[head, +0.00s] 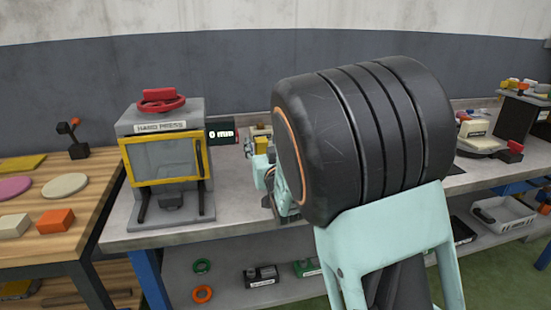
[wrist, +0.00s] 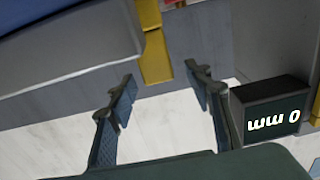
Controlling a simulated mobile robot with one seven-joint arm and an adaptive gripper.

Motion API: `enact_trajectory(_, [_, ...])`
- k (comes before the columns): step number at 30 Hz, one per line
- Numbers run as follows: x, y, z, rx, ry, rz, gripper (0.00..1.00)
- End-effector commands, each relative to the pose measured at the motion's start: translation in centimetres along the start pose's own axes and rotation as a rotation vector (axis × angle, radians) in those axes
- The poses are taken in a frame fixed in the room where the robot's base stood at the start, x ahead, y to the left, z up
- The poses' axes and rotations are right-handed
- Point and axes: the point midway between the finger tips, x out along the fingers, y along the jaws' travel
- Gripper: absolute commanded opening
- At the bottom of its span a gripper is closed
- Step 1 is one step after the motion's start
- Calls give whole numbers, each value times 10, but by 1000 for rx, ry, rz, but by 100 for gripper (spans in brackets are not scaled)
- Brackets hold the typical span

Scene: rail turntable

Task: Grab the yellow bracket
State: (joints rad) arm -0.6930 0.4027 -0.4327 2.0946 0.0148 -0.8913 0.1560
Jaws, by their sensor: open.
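A yellow piece that looks like the bracket (wrist: 156,60) shows in the wrist view, just beyond and between my fingertips, against a grey block. Its upper part is cut by a blue-grey part, so its full shape is hidden. In the head view a small yellow piece (head: 262,145) shows on the workbench, left of my arm and partly covered by it. My gripper (wrist: 165,88) is open, with nothing between its fingers. The fingers stop short of the yellow piece. In the head view my arm hides most of the gripper.
The hand press (head: 165,160) with a yellow frame stands left on the grey workbench (head: 232,200). A wooden table (head: 85,218) with flat pieces is farther left.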

Motion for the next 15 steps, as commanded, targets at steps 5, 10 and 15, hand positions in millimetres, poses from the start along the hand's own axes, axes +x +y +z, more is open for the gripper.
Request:
enact_trajectory(5, [21, 0, 1, -1, -1, -1, 46])
enact_trajectory(10, [26, 0, 0, 0, 0, -1, 46])
enact_trajectory(15, [26, 0, 0, 0, 0, -1, 44])
